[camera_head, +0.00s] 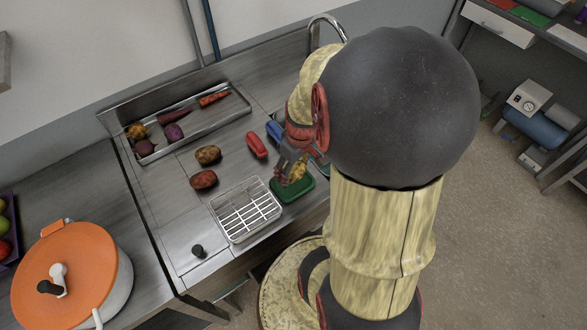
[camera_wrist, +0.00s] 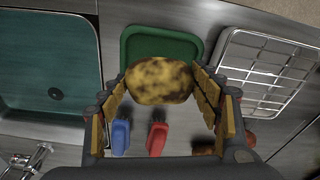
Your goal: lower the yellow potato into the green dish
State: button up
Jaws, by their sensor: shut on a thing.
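The yellow potato (camera_wrist: 160,80), mottled with brown, is held between the fingertips of my gripper (camera_wrist: 161,84) in the wrist view. In the head view the potato (camera_head: 299,171) shows partly behind my gripper (camera_head: 291,162). The green dish (camera_wrist: 160,45) is a shallow rectangle on the steel counter. In the wrist view the potato overlaps the dish's lower edge. In the head view the green dish (camera_head: 293,191) shows just below the potato, partly hidden by my gripper. The potato seems to be above the dish; the exact gap cannot be told.
A wire rack (camera_head: 246,209) stands close beside the dish. Two brown potatoes (camera_head: 208,155) lie on the counter, with a red-handled tool (camera_head: 257,145) and a blue-handled tool (camera_wrist: 120,135). A sink (camera_wrist: 50,75) is on the dish's other side. A vegetable tray (camera_head: 225,117) lies behind.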

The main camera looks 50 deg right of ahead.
aim_at(294, 184)
jog(key=shift+f+b, duration=1.75)
jog(key=shift+f, duration=0.7)
dwell(1.1)
jog(key=o, duration=1.3)
jog(key=r, duration=0.4)
jog(key=s+r, duration=0.1)
jog(key=r, duration=0.7)
jog(key=shift+s, duration=0.2)
